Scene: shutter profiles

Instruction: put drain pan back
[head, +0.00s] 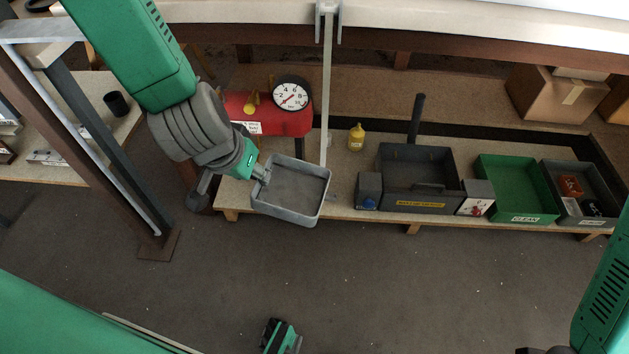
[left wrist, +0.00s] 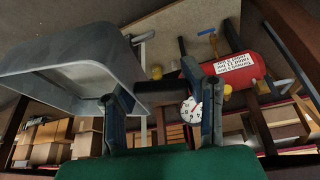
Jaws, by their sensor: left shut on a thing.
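The drain pan (head: 293,190) is a shallow grey rectangular tray with raised walls. In the head view it is held out in front of the low bench, slightly tilted. My left gripper (head: 262,173) is at the pan's left wall and shut on it; the fingertips are small and partly hidden there. In the left wrist view the pan (left wrist: 65,70) fills the upper left, beside the fingers of my left gripper (left wrist: 160,103).
On the low bench stand a red tank (head: 285,122) with a gauge (head: 291,95), a yellow bottle (head: 356,138), a dark parts washer (head: 418,190), a green bin (head: 515,190) and a grey bin (head: 585,209). A thin upright post (head: 326,90) stands behind the pan.

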